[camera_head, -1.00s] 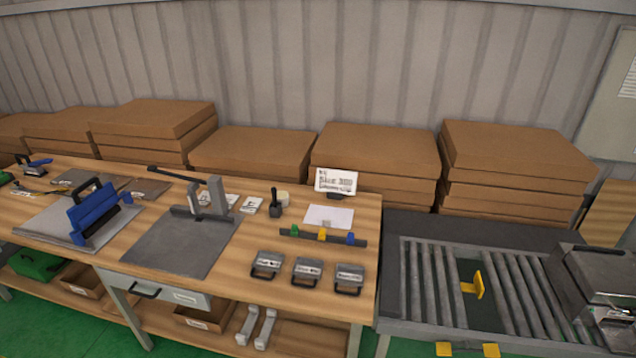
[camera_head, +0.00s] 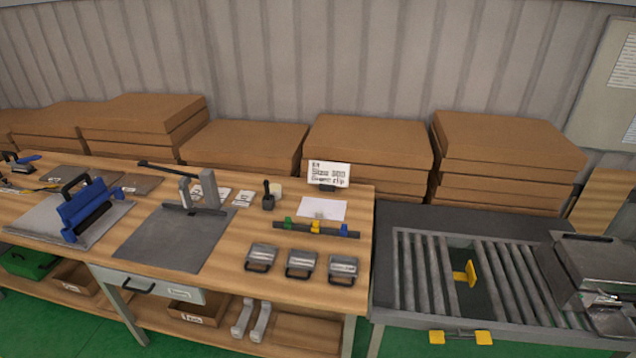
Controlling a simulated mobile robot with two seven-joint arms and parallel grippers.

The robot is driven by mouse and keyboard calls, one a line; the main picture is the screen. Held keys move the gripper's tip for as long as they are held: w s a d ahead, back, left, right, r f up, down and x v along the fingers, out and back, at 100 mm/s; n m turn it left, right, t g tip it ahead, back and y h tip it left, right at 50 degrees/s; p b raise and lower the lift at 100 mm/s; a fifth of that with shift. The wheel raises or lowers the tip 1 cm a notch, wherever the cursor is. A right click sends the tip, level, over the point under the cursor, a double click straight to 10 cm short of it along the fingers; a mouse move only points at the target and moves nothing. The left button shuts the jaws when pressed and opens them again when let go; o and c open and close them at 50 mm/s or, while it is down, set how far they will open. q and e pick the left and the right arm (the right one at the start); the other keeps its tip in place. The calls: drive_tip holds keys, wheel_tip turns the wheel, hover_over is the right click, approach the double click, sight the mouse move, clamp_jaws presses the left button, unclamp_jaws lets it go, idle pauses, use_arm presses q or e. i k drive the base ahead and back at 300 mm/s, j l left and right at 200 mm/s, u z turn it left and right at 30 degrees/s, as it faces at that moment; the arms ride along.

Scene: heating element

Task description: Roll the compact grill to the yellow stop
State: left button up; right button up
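The compact grill (camera_head: 592,270) is a grey metal box at the right edge of the camera_head view. It sits at the right end of the roller conveyor (camera_head: 420,275), partly cut off by the frame. The yellow stop (camera_head: 466,273) stands upright in a dark gap between the rollers, left of the grill. Several bare rollers lie between the stop and the grill. Neither of my grippers is in view.
Two yellow pedals (camera_head: 460,337) are at the conveyor's front edge. Stacked cardboard boxes (camera_head: 500,150) line the wall behind.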

sight(594, 276)
drive_tip(key=z, duration=1.8)
drive_tip(key=i+j+z, duration=0.2)
drive_tip(key=i+j, duration=0.8)
drive_tip(key=i, duration=0.45)
drive_tip(key=i+j+z, duration=0.25)
drive_tip(key=i+j, duration=1.05)
drive_tip(key=i, duration=0.05)
